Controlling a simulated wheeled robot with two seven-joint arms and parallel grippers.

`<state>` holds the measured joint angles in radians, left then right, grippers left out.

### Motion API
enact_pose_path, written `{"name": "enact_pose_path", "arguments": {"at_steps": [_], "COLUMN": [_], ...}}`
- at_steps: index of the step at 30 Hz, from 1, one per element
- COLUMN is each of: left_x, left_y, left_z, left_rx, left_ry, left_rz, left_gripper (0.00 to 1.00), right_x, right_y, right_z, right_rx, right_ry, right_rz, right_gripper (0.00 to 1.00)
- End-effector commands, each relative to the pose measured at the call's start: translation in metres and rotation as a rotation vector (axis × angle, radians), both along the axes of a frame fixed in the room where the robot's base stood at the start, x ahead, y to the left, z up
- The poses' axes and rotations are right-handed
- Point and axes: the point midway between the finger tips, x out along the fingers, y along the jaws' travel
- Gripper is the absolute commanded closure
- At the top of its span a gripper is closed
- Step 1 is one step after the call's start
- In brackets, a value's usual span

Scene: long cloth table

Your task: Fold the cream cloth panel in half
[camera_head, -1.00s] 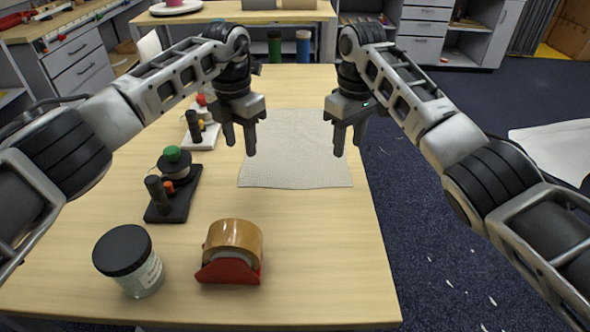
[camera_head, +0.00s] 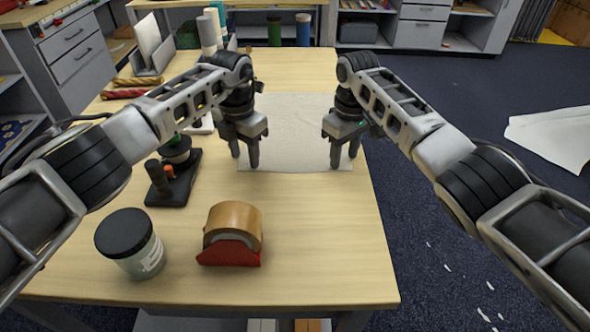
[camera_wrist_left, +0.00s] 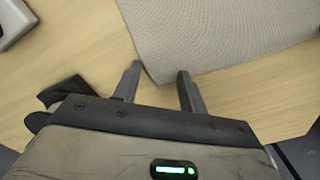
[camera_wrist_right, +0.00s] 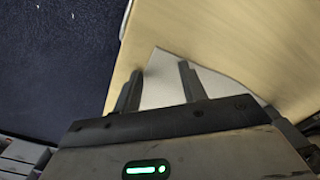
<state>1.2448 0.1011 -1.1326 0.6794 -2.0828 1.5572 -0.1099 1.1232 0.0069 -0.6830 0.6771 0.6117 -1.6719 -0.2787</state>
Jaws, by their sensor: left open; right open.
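The cream cloth panel (camera_head: 298,130) lies flat on the long table between and beyond my grippers. My left gripper (camera_head: 244,162) is open at the cloth's near left corner. In the left wrist view the cloth (camera_wrist_left: 215,30) has its corner near the open fingers (camera_wrist_left: 155,85), with nothing visibly held. My right gripper (camera_head: 343,160) is open at the near right corner. In the right wrist view a corner of the cloth (camera_wrist_right: 165,88) shows between the open fingers (camera_wrist_right: 158,80). I cannot tell whether the fingertips touch the cloth.
A tape dispenser (camera_head: 232,235) and a dark-lidded jar (camera_head: 130,243) stand on the near left of the table. A black-based device (camera_head: 174,180) sits left of the cloth. The table's right edge is close beside the cloth. The near right tabletop (camera_head: 320,235) is clear.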

Motion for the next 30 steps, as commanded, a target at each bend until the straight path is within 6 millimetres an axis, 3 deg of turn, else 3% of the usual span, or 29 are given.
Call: {"name": "enact_pose_path", "arguments": {"at_steps": [15,24,30], "left_x": [-0.0001,-0.0002,-0.0003], "left_y": [-0.0001,0.0003,0.0007], "left_z": [-0.0045,-0.0049,-0.0052], "left_rx": [0.001,0.001,0.002], "left_ry": [0.001,0.0,0.001], "left_rz": [0.0,0.0,0.001], "left_gripper": [0.58,0.98,1.0], "right_x": [-0.0002,-0.0003,-0.0004], "right_y": [0.0001,-0.0004,-0.0008], "right_z": [-0.0037,-0.0041,-0.0044], "right_rx": [0.0,-0.001,-0.002], "right_ry": [0.001,0.002,0.002], "right_rz": [0.0,-0.001,-0.001], "right_gripper": [0.58,0.99,1.0]}}
